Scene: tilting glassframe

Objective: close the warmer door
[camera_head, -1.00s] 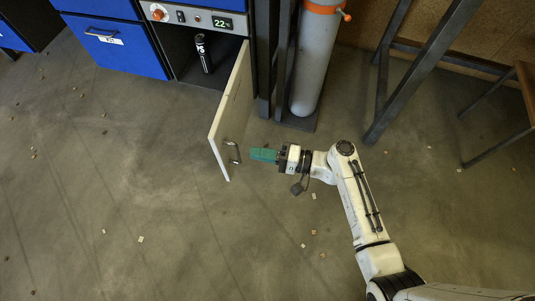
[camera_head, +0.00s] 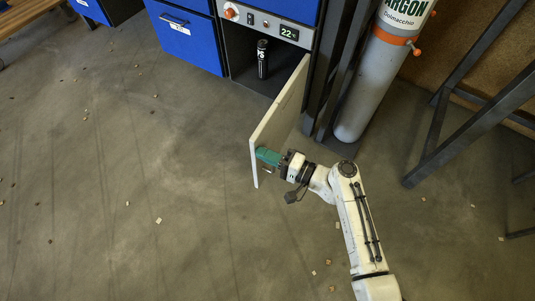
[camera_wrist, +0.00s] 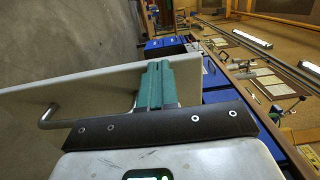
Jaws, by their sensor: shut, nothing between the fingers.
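The warmer door (camera_head: 279,113) is a pale panel standing open, swung out from the right side of the warmer (camera_head: 268,62). In the wrist view the door (camera_wrist: 85,88) lies across the picture, with a metal bar handle (camera_wrist: 47,117) at its left. My gripper (camera_head: 268,157) has green fingers, which are shut and empty. They are at the door's outer face near its free edge. In the wrist view the fingers (camera_wrist: 154,86) overlap the door, and they look to be against it. Whether they touch cannot be told for sure.
A grey Argon cylinder (camera_head: 375,85) and dark steel posts stand right of the door. Blue drawers (camera_head: 185,30) are to the left. The floor in front is clear apart from small scraps.

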